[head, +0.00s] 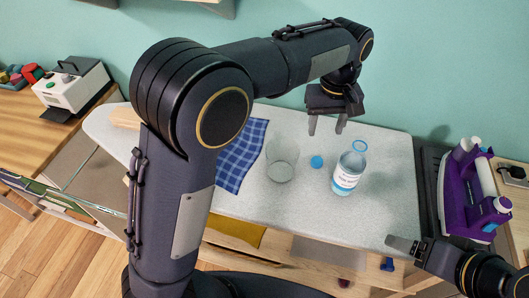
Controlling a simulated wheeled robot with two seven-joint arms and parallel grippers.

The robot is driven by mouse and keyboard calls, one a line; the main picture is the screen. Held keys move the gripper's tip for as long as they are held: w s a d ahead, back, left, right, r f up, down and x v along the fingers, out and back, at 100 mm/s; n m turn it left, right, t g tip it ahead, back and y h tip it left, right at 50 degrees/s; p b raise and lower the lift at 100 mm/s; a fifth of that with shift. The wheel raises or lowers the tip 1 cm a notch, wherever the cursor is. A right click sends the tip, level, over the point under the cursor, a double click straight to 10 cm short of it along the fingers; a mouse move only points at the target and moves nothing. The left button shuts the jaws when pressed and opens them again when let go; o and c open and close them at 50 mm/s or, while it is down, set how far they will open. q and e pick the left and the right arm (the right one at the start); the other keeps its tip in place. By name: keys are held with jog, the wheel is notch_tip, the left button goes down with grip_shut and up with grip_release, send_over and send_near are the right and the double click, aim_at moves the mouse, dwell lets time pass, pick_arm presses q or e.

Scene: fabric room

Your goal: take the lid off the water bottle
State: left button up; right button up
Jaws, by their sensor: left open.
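The water bottle (347,174) is clear with a white and blue label and stands upright on the pale ironing-board-like surface (300,215). Its mouth shows a blue ring, and no lid is seen on top. A small round blue lid (317,161) lies flat on the surface just left of the bottle. My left gripper (327,126) is open and empty, pointing down above and behind the lid, up and left of the bottle's mouth. My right gripper (396,243) is at the lower right, near the surface's front corner, apart from the bottle; its jaw opening is unclear.
A clear glass (282,160) stands left of the lid. A blue checked cloth (241,155) lies further left, partly behind my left arm. A purple iron-like appliance (459,195) stands at the right. A white machine (73,87) is on the wooden table at the far left.

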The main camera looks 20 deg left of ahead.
pick_arm(q)
jog(key=s+a+r+t+h, duration=0.15)
jog(key=s+a, duration=0.25)
jog(key=a, duration=0.4)
jog(key=s+a+r+h, duration=0.2)
jog(key=s+a, duration=0.2)
jog(key=a, duration=0.3)
jog(key=s+a+f+m+t, duration=0.1)
jog(key=s+a+f+t, duration=0.1)
jog(key=s, duration=0.6)
jog(key=s+a+f+m+t, duration=0.1)
jog(key=s+a+f+t, duration=0.1)
jog(key=s, duration=0.6)
jog(key=shift+s+a+f, duration=0.3)
jog(key=shift+a+f, duration=0.35)
jog(key=shift+a, duration=0.45)
